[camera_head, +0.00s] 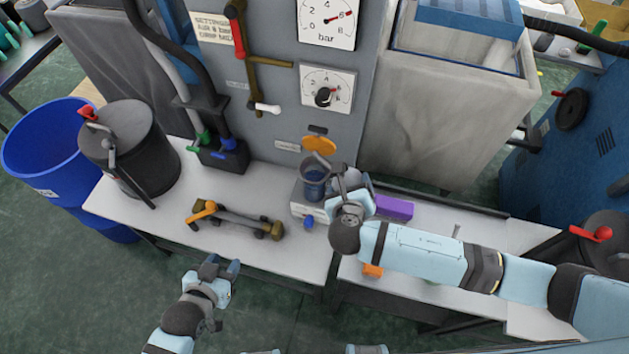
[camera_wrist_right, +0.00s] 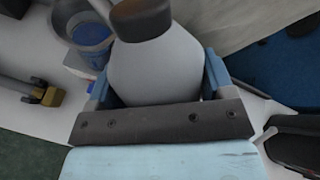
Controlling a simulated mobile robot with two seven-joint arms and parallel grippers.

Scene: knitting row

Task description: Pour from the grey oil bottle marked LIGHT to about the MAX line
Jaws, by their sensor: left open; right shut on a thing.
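A grey bottle with a dark top (camera_wrist_right: 160,70) sits between the blue fingers of my right gripper (camera_head: 350,186), which is shut on it. In the head view the gripper and arm mostly hide the bottle. No LIGHT label can be read, and its tilt is hard to judge. A clear cup or bowl (camera_head: 314,184) with blue inside stands just left of the bottle, on a light block below the panel. It also shows in the right wrist view (camera_wrist_right: 88,38). No MAX line can be made out. My left gripper (camera_head: 222,268) is open and empty in front of the bench.
A brass-ended fitting with an orange handle (camera_head: 235,219) lies on the left bench (camera_head: 180,222). A dark lidded pot (camera_head: 130,150) and a blue bin (camera_head: 45,150) are at left. A purple block (camera_head: 394,208) lies right of my right gripper. The gauge panel (camera_head: 275,110) rises behind.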

